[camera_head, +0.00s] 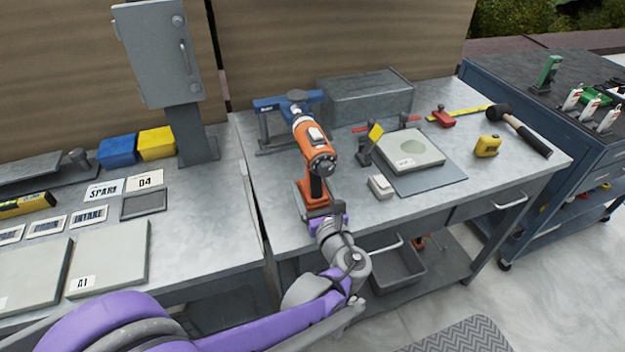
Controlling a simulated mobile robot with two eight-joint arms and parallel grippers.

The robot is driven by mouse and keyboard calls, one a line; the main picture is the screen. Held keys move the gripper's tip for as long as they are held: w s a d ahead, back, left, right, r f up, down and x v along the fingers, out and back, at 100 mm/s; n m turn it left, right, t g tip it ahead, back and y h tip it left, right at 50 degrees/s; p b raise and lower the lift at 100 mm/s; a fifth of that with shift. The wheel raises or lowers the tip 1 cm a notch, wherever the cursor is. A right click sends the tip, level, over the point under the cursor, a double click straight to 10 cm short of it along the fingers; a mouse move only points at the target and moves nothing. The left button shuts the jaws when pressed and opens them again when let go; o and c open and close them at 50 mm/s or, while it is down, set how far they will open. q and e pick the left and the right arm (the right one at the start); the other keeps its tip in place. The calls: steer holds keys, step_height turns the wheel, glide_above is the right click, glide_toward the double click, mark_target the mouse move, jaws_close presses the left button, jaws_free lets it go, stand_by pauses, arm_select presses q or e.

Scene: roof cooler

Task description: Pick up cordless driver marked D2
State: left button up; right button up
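An orange and grey cordless driver (313,145) stands upright on the metal workbench, left of its middle, with its round dark end turned towards me. No D2 mark can be read on it. My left gripper (325,219), at the end of the purple and grey arm, is right at the driver's lower handle and base, on the near side. The fingertips are hidden or too small to make out, so I cannot tell whether they are closed on the driver. My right gripper is not in view.
A blue vise-like stand (287,104) is close behind the driver. A small white block (381,186) and a grey slab on a mat (412,150) lie to its right. A yellow tape measure (487,146) and a hammer (522,130) lie farther right. The left bench holds labelled plates (118,258).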

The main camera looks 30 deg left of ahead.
arm_select(q)
jaws_close()
steer(key=shift+r, duration=0.1)
